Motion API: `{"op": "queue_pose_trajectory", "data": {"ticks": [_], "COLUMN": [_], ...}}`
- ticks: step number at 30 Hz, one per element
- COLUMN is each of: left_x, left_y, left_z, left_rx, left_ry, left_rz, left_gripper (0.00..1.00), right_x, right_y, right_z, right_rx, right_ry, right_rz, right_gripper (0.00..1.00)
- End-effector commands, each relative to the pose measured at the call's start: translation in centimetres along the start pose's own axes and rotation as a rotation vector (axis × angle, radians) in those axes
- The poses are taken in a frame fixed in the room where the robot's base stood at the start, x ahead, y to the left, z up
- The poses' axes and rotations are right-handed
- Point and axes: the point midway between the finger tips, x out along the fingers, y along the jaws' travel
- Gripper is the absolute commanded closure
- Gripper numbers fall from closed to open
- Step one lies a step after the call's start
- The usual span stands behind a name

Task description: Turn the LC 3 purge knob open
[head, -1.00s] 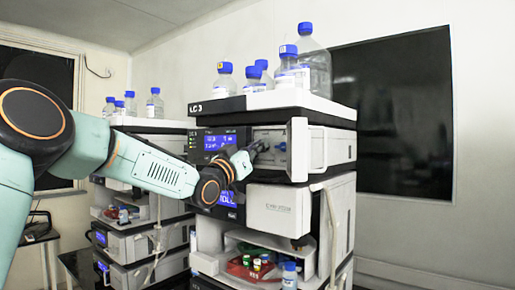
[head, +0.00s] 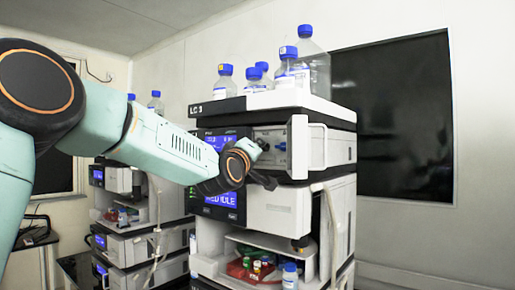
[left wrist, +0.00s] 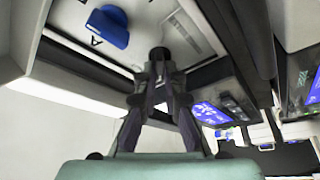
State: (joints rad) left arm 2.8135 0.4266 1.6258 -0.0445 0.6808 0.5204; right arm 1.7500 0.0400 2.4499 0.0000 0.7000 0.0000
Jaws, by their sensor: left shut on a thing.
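The LC 3 stack (head: 290,102) stands in the middle of the head view, with an open panel bay (head: 297,134) in its upper module. My left gripper (head: 263,160) is at the left part of this bay, partly hidden behind its own wrist. In the left wrist view, my left gripper (left wrist: 160,80) is shut on a dark round knob (left wrist: 159,54), apparently the purge knob. A blue knob (head: 281,147) sits beside it, apart from the fingers; it also shows in the left wrist view (left wrist: 108,27). My right gripper is in neither view.
Blue-capped bottles (head: 287,72) stand on top of the stack. A bay wall (head: 299,148) juts out right of the knobs. A lower shelf holds a red tray (head: 240,271) with vials. Another stack (head: 130,208) stands behind to the left. A dark wall panel (head: 395,120) is at right.

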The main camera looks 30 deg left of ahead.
Motion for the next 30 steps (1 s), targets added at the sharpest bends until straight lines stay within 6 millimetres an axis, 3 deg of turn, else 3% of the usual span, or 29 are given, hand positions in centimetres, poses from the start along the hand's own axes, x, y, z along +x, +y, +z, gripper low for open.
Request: {"op": "queue_pose_trajectory", "data": {"ticks": [15,30], "left_x": [0.0,-0.1], "left_y": [-0.1,-0.2], "left_z": [0.4,0.4], "left_rx": [-0.429,-0.648], "left_ry": [-0.01,-0.01], "left_rz": [-0.187,-0.279], "left_gripper": [1.0,1.0], "right_x": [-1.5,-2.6], "right_y": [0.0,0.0], "right_z": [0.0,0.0], "right_rx": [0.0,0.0], "right_ry": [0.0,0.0], "right_rz": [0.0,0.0], "right_gripper": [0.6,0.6]}}
